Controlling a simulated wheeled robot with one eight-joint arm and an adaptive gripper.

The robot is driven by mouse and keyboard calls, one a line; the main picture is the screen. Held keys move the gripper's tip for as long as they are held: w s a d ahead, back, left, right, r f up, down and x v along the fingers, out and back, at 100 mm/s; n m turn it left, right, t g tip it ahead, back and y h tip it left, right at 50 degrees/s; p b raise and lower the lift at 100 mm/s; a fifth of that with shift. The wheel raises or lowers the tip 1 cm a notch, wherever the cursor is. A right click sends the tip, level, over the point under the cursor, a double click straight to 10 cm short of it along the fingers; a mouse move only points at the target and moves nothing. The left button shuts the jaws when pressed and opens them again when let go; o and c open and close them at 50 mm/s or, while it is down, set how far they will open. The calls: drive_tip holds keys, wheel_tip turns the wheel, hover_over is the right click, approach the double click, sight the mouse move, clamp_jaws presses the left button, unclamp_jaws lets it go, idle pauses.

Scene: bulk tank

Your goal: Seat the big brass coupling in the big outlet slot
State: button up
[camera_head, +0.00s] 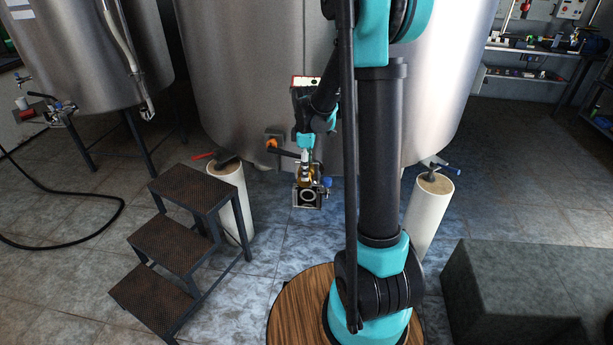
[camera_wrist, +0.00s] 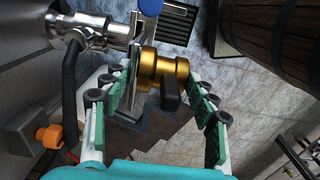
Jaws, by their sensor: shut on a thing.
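The big brass coupling (camera_wrist: 164,68) is between my fingertips in the wrist view, with a short black stub on its near side. My gripper (camera_wrist: 160,74) is shut on it, green-padded fingers on both sides. The coupling's left end is against or very close to an upright metal plate (camera_wrist: 134,62) at the end of the steel outlet pipe (camera_wrist: 98,38). The exact contact is hidden, so I cannot tell whether it sits in the slot. In the head view my gripper (camera_head: 307,165) is low at the tank front, above a square metal fitting with a round opening (camera_head: 307,196).
Steps (camera_head: 180,240) stand at left. A black hose-like handle (camera_wrist: 70,75) and an orange-ended fitting (camera_wrist: 48,136) are close at left in the wrist view. A dark block (camera_head: 510,290) stands at right.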

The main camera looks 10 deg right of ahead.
drive_tip(key=shift+f, duration=1.8)
drive_tip(key=shift+f, duration=0.2)
drive_tip(key=o, duration=1.6)
drive_tip(key=shift+f, duration=0.1)
drive_tip(key=shift+c, duration=0.2)
